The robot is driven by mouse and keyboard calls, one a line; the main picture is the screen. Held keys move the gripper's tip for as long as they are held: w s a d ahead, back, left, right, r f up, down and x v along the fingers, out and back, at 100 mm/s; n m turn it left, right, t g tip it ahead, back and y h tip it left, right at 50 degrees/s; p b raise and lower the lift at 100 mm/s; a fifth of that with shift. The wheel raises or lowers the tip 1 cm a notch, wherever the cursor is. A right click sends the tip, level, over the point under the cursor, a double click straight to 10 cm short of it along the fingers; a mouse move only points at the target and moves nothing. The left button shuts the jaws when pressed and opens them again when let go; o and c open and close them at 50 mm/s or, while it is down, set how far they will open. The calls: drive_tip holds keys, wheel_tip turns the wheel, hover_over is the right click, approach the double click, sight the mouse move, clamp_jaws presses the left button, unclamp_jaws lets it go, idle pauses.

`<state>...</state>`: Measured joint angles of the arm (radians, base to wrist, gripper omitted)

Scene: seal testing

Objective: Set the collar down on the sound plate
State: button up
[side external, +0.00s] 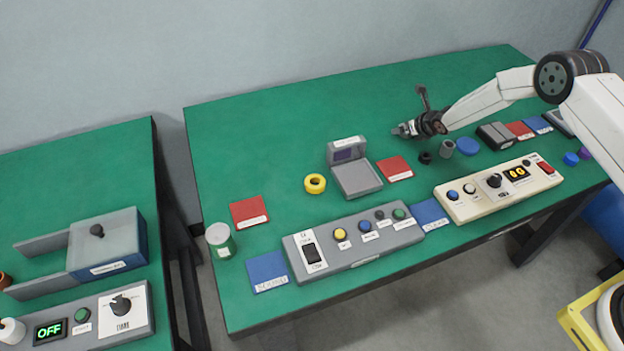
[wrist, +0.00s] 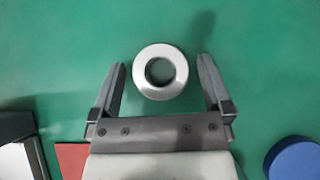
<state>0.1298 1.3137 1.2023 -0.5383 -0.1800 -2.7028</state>
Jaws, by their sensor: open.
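In the wrist view a silver-grey ring, the collar (wrist: 160,88), lies on the green table with its hole facing the camera. My gripper (wrist: 162,65) is open, with one finger on each side of the ring and a gap on both sides. In the side external view my gripper (side external: 404,131) is above the table. A small grey round piece (side external: 447,148) stands to its right; I cannot tell for sure that it is the same ring. A blue plate (side external: 268,268) at the front left has a label that seems to read SOUND.
A yellow ring (side external: 315,184), a black ring (side external: 425,158) and a blue disc (side external: 468,146) lie nearby. An open grey hinged box (side external: 357,181) stands beside a red plate (side external: 395,168). A grey button panel (side external: 355,246) and a cream panel (side external: 500,190) line the front.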

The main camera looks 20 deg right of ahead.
idle(0.4)
clamp_jaws()
drive_tip(key=shift+r, duration=0.1)
drive_tip(key=shift+r, duration=0.15)
drive_tip(key=shift+w+r, duration=0.1)
drive_tip(key=shift+r, duration=1.3)
drive_tip(key=s+a+f+v, duration=0.1)
drive_tip(key=s+f+v, duration=0.1)
drive_tip(key=v, duration=1.5)
drive_tip(key=shift+a, duration=0.15)
drive_tip(key=shift+f, duration=0.1)
